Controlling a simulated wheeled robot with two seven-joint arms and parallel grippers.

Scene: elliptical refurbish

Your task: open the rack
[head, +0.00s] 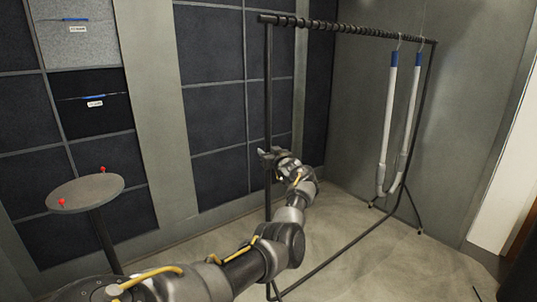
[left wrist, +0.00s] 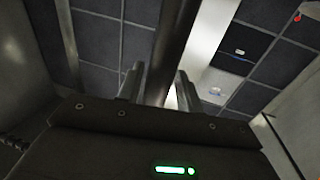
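The rack is a black metal clothes rack with a top bar (head: 345,29), a near upright post (head: 268,90) and a floor bar. My left gripper (head: 268,154) is at the near post, a little below its middle. In the left wrist view, the dark post (left wrist: 173,40) runs between the two fingers of the left gripper (left wrist: 159,85). The fingers stand apart, with a bright gap between the post and the right finger, so the gripper looks open. My right gripper is out of view.
A white tube-like item with blue ends (head: 390,120) hangs from the far end of the bar. A small round table (head: 88,192) with red pieces stands at left. Dark panelled walls (head: 215,120) stand behind. The floor (head: 370,270) on the right is mostly clear.

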